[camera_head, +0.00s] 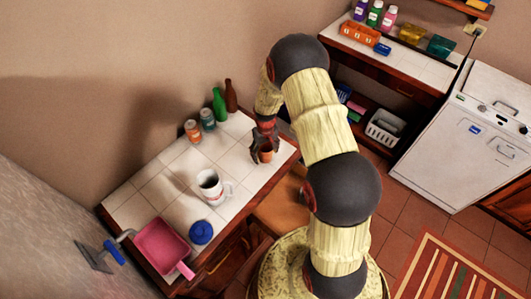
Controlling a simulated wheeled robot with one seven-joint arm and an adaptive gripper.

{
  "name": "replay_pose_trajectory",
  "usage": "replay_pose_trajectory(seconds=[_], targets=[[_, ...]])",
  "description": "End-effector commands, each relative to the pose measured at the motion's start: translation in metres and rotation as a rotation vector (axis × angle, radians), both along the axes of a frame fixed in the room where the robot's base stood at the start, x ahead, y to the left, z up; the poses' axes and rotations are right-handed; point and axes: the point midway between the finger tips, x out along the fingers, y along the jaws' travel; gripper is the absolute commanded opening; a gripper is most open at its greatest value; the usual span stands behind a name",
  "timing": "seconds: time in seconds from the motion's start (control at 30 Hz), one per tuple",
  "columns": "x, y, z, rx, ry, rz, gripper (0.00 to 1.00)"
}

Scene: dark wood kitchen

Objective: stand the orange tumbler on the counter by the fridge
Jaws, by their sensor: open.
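My gripper (264,136) points down over the right end of the white tiled counter (163,183), near its front edge. An orange-brown piece, apparently the orange tumbler (266,156), shows low between the dark fingers. The fingers hide most of it, and it looks upright on the tiles. The jaws are open around or just beside it; the view does not settle which. I cannot clearly identify the fridge; a grey upright surface (45,200) stands at the counter's left end.
On the counter are a white mug (211,187), a blue round item (201,232), a pink dustpan-like tray (162,246), two small jars (192,130), a green bottle (219,104) and a brown bottle (231,95). A white appliance (465,140) stands at right.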

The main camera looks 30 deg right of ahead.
Motion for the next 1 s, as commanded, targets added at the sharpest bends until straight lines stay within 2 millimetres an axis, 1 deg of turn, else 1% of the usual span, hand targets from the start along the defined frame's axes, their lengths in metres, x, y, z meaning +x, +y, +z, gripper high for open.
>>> replay_pose_trajectory(seconds=[0.23,0.37,0.47,0.8,0.9,1.0], targets=[[0.000,0.000,0.000,0.000,0.000,0.000,0.67],[0.001,0.000,0.007,0.000,-0.002,0.000,0.67],[0.001,0.000,0.021,0.000,-0.002,0.000,0.67],[0.001,0.000,0.090,-0.001,-0.004,0.000,0.67],[0.000,0.000,0.105,-0.001,-0.003,0.000,0.67],[0.000,0.000,0.115,0.000,0.000,0.000,0.67]])
